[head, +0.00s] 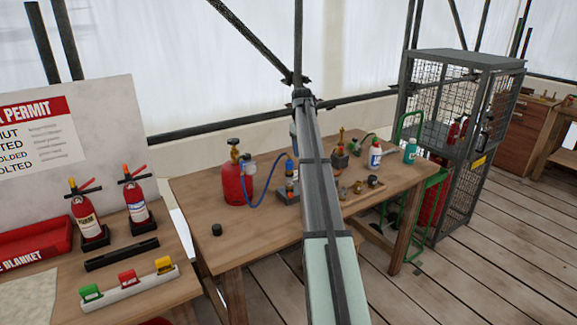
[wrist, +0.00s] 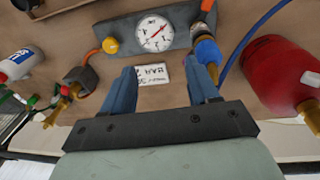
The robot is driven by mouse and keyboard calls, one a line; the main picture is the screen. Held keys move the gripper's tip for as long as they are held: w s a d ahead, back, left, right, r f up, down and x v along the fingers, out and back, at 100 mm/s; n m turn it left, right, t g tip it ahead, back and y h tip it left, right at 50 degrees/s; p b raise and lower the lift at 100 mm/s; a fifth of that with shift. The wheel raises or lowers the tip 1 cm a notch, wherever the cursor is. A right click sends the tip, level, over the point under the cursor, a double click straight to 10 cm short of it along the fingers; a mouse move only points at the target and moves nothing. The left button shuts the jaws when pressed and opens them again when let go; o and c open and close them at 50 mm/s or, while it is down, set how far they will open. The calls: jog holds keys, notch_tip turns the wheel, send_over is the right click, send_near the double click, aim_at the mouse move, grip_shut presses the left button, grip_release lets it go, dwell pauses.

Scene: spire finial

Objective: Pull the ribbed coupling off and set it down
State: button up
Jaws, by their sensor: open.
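The ribbed coupling, a blue collar (wrist: 207,50), is at the right end of a grey gauge block (wrist: 182,38) in the wrist view, next to a brass fitting. In the head view the blue coupling (head: 289,166) stands by the block (head: 284,197), just left of my arm. My gripper (wrist: 162,76) is open, with two blue fingers and nothing between them. The right fingertip is close to the coupling and overlaps its lower edge in the picture; I cannot tell whether they touch. In the head view my arm hides much of the bench middle.
A red gas cylinder (head: 235,184) with a blue hose (head: 262,203) stands left of the block. Small brass parts (head: 357,187) sit right of my arm.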

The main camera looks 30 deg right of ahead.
aim_at(289, 159)
jog(key=shift+g+y, duration=0.3)
jog(key=shift+y, duration=0.3)
jog(key=a+r, duration=0.1)
jog(key=a, duration=0.1)
jog(key=w+a+r, duration=0.1)
jog(key=a, duration=0.2)
jog(key=shift+w+a+r, duration=0.2)
jog(key=shift+a+r, duration=0.2)
jog(key=shift+f, duration=0.15)
jog(key=shift+f, duration=4.35)
jog(key=shift+c, duration=0.4)
grip_shut()
jog(key=shift+r, duration=0.25)
jog(key=shift+r, duration=2.75)
